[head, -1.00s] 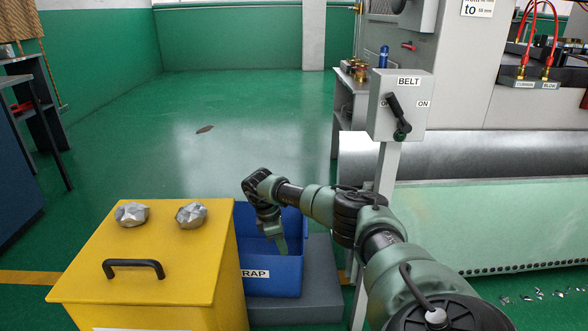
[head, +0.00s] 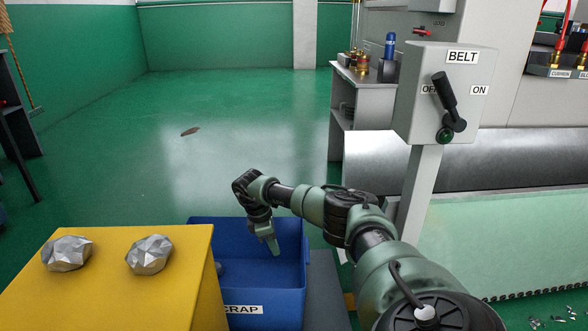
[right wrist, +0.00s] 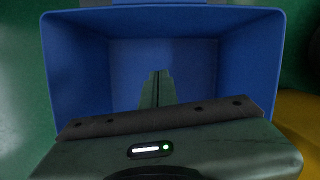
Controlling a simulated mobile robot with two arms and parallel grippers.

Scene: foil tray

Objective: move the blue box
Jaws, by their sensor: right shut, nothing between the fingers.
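The blue box (head: 290,308), open at the top and labelled SCRAP, stands on a dark grey block (head: 326,300) beside the yellow cabinet. My right gripper (head: 274,248) points down into the box opening and is shut and empty. In the right wrist view the shut fingertips (right wrist: 157,76) show against the inside of the blue box (right wrist: 78,75). I cannot tell whether they touch it. A small grey shape shows at the box's left inner side in the head view, too hidden to make out. My left gripper is not in view.
The yellow cabinet (head: 120,295) is close on the left, with two crumpled foil balls (head: 67,253) (head: 149,254) on top. The BELT switch box (head: 440,95) on its post stands at the right, before the machine. Green floor behind is mostly clear.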

